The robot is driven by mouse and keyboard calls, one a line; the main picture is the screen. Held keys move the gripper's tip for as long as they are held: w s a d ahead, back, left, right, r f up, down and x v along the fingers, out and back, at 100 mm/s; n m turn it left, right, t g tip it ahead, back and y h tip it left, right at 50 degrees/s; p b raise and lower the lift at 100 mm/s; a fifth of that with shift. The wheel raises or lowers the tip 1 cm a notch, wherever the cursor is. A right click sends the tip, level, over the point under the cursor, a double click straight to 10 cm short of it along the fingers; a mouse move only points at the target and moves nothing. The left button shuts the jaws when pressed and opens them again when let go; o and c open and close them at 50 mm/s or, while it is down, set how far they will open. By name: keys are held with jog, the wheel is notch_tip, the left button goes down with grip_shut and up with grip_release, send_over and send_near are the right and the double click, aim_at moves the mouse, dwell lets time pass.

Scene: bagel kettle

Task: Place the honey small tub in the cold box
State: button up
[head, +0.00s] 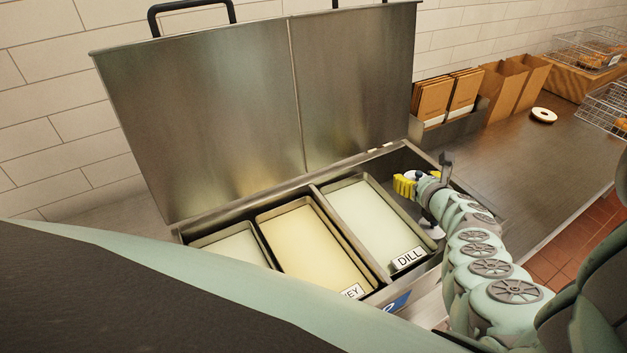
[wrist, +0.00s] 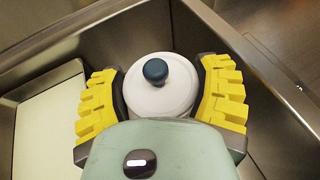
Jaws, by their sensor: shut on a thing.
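The cold box (head: 395,152) is a steel chest with its lids raised. My gripper (head: 408,187) is at its right end, over the bay right of the DILL pan. In the wrist view, my gripper (wrist: 160,72) has its yellow fingers closed on both sides of a round white tub (wrist: 150,102) with a dark blue knob on its lid. The tub looks upright between the bay's steel walls. I cannot tell whether it touches the floor. Its label is not in view, and the arm mostly hides it in the head view.
A pale DILL pan (head: 365,215) and a yellowish pan (head: 305,245) with a label ending in "EY" fill bays to the left, beside another pale pan (head: 236,250). The raised lids (head: 250,100) stand behind. A counter (head: 500,165) lies right, with a bagel (head: 543,115).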

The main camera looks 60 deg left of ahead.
jog(key=shift+f+b, duration=0.4)
jog(key=shift+f, duration=0.1)
jog(key=o, duration=1.2)
jog(key=shift+r, duration=0.1)
jog(key=shift+r+p, duration=0.6)
jog(key=shift+p, duration=0.1)
jog(key=shift+s+d+r, duration=0.1)
jog(key=shift+d+r, duration=0.15)
jog(key=shift+r, duration=0.05)
jog(key=shift+p+v, duration=0.8)
jog(key=shift+v, duration=0.4)
jog(key=shift+b+v, duration=0.3)
jog(key=shift+v, duration=4.15)
jog(key=shift+f, duration=0.2)
